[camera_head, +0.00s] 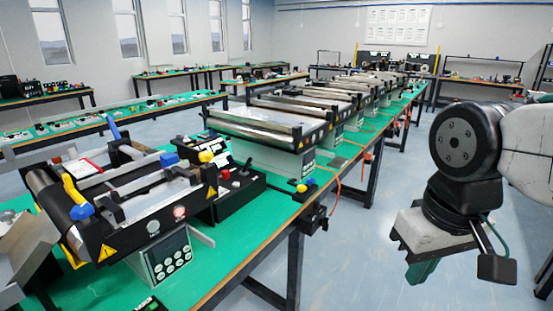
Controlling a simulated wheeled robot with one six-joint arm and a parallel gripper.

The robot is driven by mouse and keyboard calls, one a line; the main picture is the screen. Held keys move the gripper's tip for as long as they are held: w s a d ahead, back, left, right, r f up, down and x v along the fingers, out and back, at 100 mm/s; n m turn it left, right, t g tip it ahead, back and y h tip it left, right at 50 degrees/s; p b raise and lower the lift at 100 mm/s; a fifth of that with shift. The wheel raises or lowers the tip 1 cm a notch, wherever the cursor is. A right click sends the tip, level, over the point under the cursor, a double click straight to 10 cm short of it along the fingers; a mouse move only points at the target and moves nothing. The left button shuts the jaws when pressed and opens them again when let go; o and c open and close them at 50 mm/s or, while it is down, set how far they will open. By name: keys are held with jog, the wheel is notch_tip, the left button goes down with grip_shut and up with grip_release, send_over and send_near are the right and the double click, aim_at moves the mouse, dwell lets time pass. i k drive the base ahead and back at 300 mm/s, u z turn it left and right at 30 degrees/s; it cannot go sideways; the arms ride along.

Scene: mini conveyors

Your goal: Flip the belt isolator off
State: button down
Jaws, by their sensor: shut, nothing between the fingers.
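A black control box (238,190) sits on the green bench beside the near mini conveyor (150,195). The conveyor's front panel has several round buttons (172,263) and a lit red lamp (179,211). My gripper (424,270) hangs at the right over the floor, clear of the bench and well apart from the control box. It is shut and empty; its fingertips are partly hidden.
A row of further conveyors (270,125) runs back along the same bench. A black clamp (316,217) juts from the bench edge, with an orange cable (336,196) nearby. The floor (360,265) between the bench and my arm is clear.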

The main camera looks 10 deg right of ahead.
aim_at(248, 161)
jog(key=u, duration=0.15)
jog(key=i, duration=1.05)
jog(key=u, duration=0.6)
